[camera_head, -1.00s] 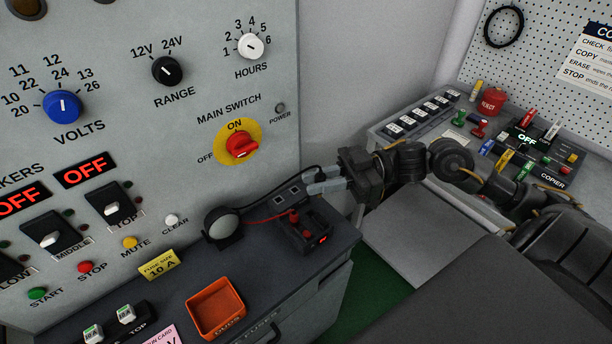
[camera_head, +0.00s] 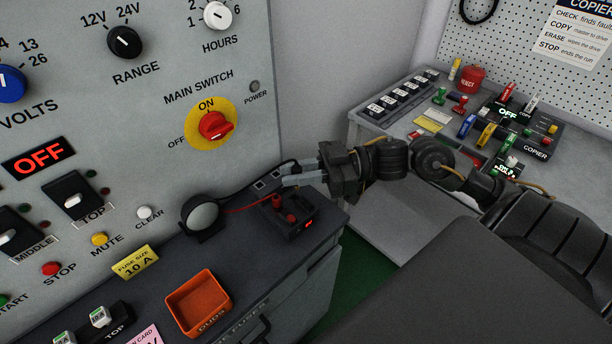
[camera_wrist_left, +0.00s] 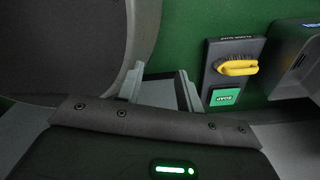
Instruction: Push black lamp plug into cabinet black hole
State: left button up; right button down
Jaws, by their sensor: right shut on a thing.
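My right gripper (camera_head: 278,182) is low in front of the grey cabinet (camera_head: 245,130), above its dark ledge. It is shut on a small black piece, which seems to be the lamp plug and is mostly hidden by the fingers. Two small grey squares show on the black part at the fingertips. A black cord curves from the round lamp (camera_head: 203,214) up towards this gripper. I cannot make out a black hole in the cabinet. In the left wrist view my left gripper (camera_wrist_left: 158,90) has its fingers apart, with nothing held between them.
A black box with red posts (camera_head: 290,214) stands just below the right gripper, a red wire beside it. An orange tray (camera_head: 198,303) sits on the ledge. A bench with a copier panel (camera_head: 520,130) is at the right. A yellow brush (camera_wrist_left: 237,68) hangs in the left wrist view.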

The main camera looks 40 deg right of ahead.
aim_at(293, 170)
jog(key=w+f+m+t+b, duration=0.1)
jog(key=f, duration=0.1)
jog(key=w+d+f+t+h+b, duration=0.1)
jog(key=f, duration=0.1)
jog(key=w+f+m+t+h+b, duration=0.1)
jog(key=w+f, duration=0.1)
jog(key=shift+d+m, duration=0.3)
jog(key=shift+d, duration=0.1)
jog(key=shift+f+b, duration=0.45)
jog(key=shift+b, duration=0.1)
jog(key=shift+f, duration=0.15)
pick_arm(q)
jog(key=w+a+f, duration=0.1)
jog(key=a+f, duration=0.2)
jog(key=f, duration=0.2)
jog(key=shift+s, duration=0.15)
jog(key=shift+d+r, duration=0.25)
jog(key=shift+r, duration=0.05)
jog(key=shift+w, duration=0.2)
pick_arm(e)
jog(key=shift+w, duration=0.1)
